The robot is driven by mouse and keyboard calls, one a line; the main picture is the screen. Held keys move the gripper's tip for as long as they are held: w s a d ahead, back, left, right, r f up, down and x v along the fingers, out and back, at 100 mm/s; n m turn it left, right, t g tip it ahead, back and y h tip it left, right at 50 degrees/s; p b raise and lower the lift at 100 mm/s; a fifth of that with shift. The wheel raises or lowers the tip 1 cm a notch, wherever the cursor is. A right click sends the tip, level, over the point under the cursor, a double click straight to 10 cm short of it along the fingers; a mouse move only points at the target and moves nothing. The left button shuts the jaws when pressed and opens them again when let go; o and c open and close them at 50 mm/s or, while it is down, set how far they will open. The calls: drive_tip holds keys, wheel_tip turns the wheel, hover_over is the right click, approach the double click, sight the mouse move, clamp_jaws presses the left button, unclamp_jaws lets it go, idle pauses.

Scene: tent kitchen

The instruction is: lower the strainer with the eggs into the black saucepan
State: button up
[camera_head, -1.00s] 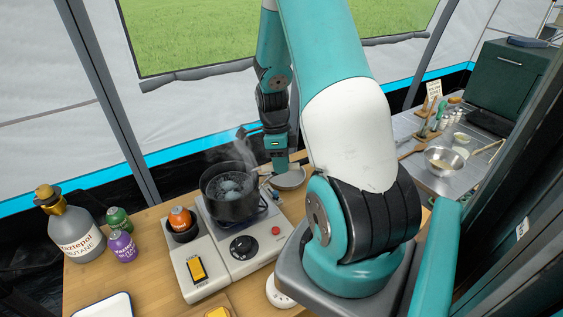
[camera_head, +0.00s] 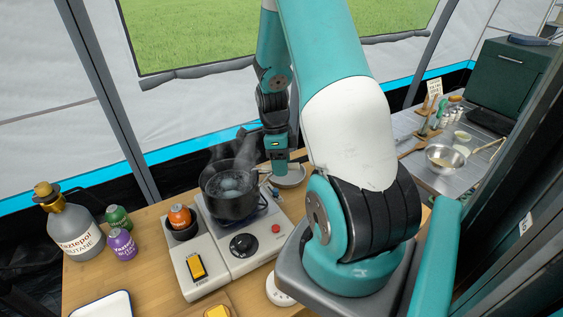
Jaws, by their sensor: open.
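The black saucepan (camera_head: 231,206) stands on the burner of the portable stove, with steam rising from it. Pale rounded eggs (camera_head: 230,184) show inside the saucepan, below its rim. The strainer's mesh cannot be made out around them. My gripper (camera_head: 268,178) points down just right of the saucepan's rim. It is open, though its fingers are small and partly blurred into the things behind. I cannot tell whether a handle lies between the fingers.
The stove (camera_head: 240,262) carries an orange-topped item (camera_head: 180,217) at left. A grey bottle (camera_head: 76,236), a green canister (camera_head: 118,218) and a purple canister (camera_head: 122,245) stand left. A pale round dish (camera_head: 291,177) lies right of my gripper. A metal bowl (camera_head: 445,159) sits on the side table.

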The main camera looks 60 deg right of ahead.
drive_tip(key=b+v, duration=0.2)
drive_tip(key=v, duration=1.5)
drive_tip(key=shift+r+b, duration=0.2)
drive_tip(key=shift+b, duration=0.2)
drive_tip(key=shift+w+d, duration=0.1)
drive_tip(key=shift+w, duration=0.05)
